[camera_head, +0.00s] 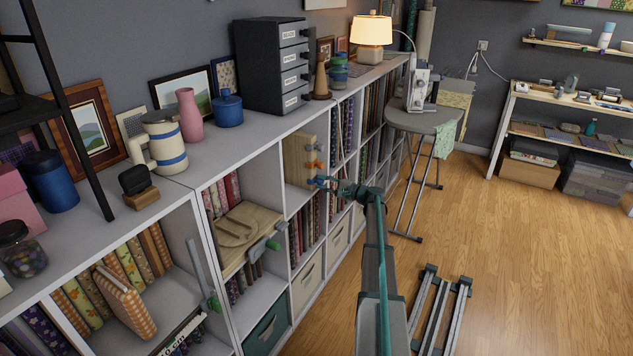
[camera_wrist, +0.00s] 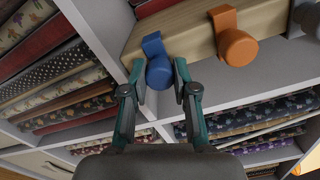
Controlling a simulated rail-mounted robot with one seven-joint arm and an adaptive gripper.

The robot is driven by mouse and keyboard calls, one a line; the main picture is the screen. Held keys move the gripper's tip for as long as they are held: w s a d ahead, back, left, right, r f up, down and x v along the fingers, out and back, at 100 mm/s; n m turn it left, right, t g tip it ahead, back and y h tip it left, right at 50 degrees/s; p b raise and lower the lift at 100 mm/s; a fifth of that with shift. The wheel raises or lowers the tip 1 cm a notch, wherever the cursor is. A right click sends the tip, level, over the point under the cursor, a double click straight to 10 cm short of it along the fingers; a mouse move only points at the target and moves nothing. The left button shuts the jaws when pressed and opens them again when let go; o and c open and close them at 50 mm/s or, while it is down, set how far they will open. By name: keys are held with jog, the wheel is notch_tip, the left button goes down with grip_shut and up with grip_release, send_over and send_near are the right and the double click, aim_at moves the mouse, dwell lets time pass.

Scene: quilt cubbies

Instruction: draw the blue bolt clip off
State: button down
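The blue bolt clip (camera_wrist: 159,72) hooks over the edge of a pale wooden board (camera_wrist: 185,30) in the wrist view, its round knob facing me. An orange clip (camera_wrist: 237,46) sits on the same board to its right. My gripper (camera_wrist: 160,78) is open, with one fingertip on each side of the blue knob; small gaps seem to show on both sides. In the head view my gripper (camera_head: 336,186) reaches to the cubby from the right, and the blue clip (camera_head: 318,181) shows just below the orange clip (camera_head: 316,165) on the board (camera_head: 299,160).
Cubby walls and shelf edges surround the board. Rolled and folded fabrics (camera_wrist: 60,85) fill the cubbies beside and below it. Another wooden piece with clips (camera_head: 246,232) sits in the cubby to the left. A round stand (camera_head: 420,120) is at the right; the floor (camera_head: 530,230) is mostly clear.

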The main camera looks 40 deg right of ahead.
jog(key=shift+s+d+b, duration=0.3)
jog(key=shift+s, duration=0.35)
dwell(0.8)
jog(key=shift+b+v, duration=0.4)
jog(key=shift+v, duration=2)
jog(key=v, duration=0.7)
jog(key=shift+b, duration=0.45)
